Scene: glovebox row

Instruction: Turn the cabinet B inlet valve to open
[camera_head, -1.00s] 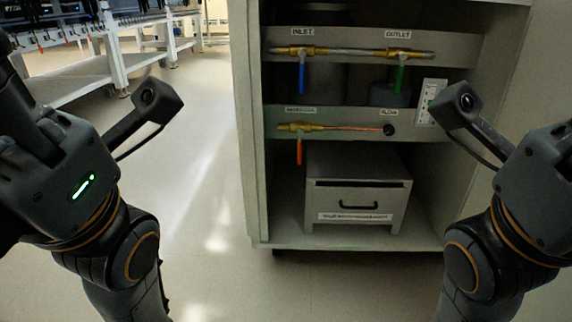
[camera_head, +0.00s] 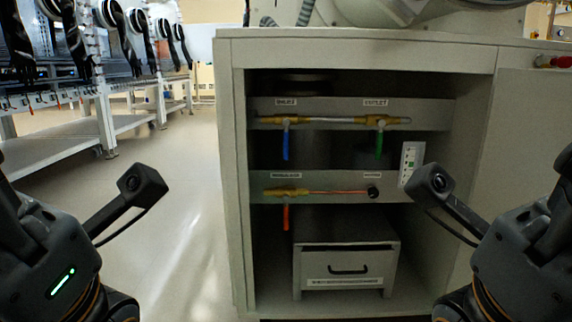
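The inlet valve is a brass fitting with a blue lever (camera_head: 285,141) on the upper grey panel, under the INLET label (camera_head: 286,102). Its lever hangs straight down, across the horizontal pipe (camera_head: 335,120). The outlet valve, with a green lever (camera_head: 379,144), sits to its right on the same pipe, also hanging down. Both my arms stand low at the left and right picture edges, well apart from the valve. Their wrist parts show, but no gripper fingers are visible. I see no letter naming this cabinet.
The open cabinet frame (camera_head: 236,170) surrounds the valves. A lower panel holds a valve with an orange-red lever (camera_head: 286,216) and a copper pipe. A grey drawer box (camera_head: 346,269) stands below. A white indicator plate (camera_head: 411,161) is at right. Floor at left is clear.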

